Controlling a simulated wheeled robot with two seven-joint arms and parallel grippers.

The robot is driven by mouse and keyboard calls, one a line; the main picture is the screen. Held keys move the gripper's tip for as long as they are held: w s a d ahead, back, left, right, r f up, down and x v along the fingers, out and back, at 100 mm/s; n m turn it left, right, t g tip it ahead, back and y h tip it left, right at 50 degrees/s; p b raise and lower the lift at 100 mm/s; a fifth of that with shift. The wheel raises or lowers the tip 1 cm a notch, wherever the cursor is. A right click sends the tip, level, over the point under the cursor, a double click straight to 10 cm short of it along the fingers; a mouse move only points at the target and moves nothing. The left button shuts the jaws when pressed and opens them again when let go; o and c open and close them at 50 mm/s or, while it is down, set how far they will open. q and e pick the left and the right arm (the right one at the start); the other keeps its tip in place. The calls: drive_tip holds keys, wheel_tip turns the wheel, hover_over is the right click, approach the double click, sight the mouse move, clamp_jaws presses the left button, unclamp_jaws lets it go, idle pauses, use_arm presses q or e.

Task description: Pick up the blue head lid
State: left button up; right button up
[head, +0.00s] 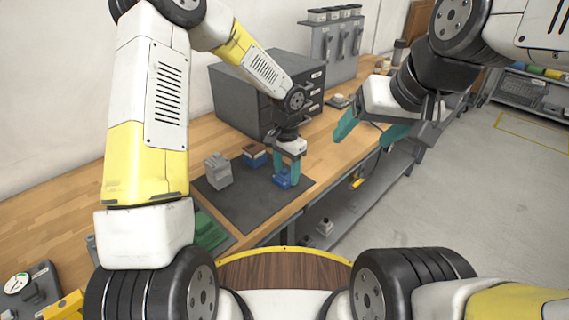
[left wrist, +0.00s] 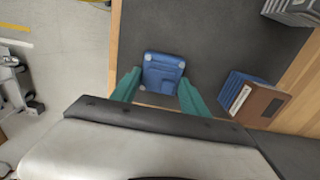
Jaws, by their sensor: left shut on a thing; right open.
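The blue head lid (head: 283,181) is at the right part of the dark mat on the workbench, between the fingers of my left gripper (head: 287,172). In the left wrist view the blue lid (left wrist: 162,73) shows between the teal fingertips (left wrist: 160,88), with pale corners. My left gripper is pointing down and shut on it. I cannot tell whether the lid is clear of the mat. My right gripper (head: 365,132) is open and empty, in the air beyond the bench's front edge.
A blue and brown block (head: 255,155) and a grey part (head: 217,171) stand on the dark mat (head: 240,204). A dark drawer cabinet (head: 245,98) stands behind. A green item (head: 208,231) lies nearer. A gauge (head: 18,283) is at the lower left.

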use_arm(q)
drive_tip(key=shift+c, duration=0.9)
drive_tip(key=shift+r, duration=0.1)
